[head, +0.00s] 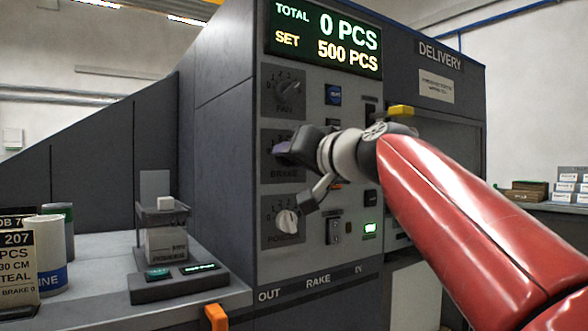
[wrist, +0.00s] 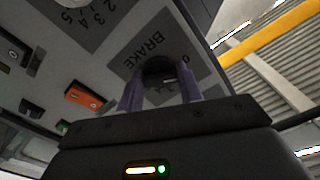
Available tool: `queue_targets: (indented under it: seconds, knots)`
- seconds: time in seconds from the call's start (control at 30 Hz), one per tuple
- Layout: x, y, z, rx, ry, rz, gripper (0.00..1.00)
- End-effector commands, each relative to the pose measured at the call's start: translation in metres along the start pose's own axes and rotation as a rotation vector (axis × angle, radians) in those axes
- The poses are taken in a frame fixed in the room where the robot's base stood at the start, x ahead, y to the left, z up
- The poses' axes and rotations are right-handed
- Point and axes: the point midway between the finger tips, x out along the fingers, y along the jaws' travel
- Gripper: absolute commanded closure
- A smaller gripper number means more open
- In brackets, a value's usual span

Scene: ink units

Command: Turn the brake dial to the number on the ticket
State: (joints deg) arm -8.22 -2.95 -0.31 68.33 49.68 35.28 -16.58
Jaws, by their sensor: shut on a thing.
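The ticket (head: 17,265) stands at the lower left of the head view, cut by the frame edge. Its bottom line reads "BRAKE 0", as far as it shows. The brake dial is a dark round knob (wrist: 160,68) on a grey plate marked BRAKE, upside down in the wrist view. My gripper (head: 283,152) is at this dial, and its two purple fingers are shut on the knob, one on each side (wrist: 161,88). A 0 shows right of the knob in the wrist view; other digits are partly hidden. The pointer's exact setting cannot be told. In the head view my gripper hides the knob.
The fan dial (head: 290,83) sits above and the lower dial (head: 287,221) below. An orange switch (wrist: 84,97) and other buttons are beside the brake plate. A display (head: 325,38) tops the panel. Cups (head: 47,255) and a small scale (head: 178,281) stand on the left bench.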

Motion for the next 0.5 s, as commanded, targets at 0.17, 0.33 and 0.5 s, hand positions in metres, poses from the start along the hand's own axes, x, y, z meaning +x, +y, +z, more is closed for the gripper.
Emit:
queue_targets:
  seconds: [0.17,0.33,0.5]
  knots:
    - [0.0003,0.0017,0.0024,-0.109,0.0,0.0,0.87]
    - [0.0,0.001,0.0011,-0.183,0.001,0.0,0.87]
    - [0.0,0.0006,0.0005,-0.221,-0.001,0.0,0.87]
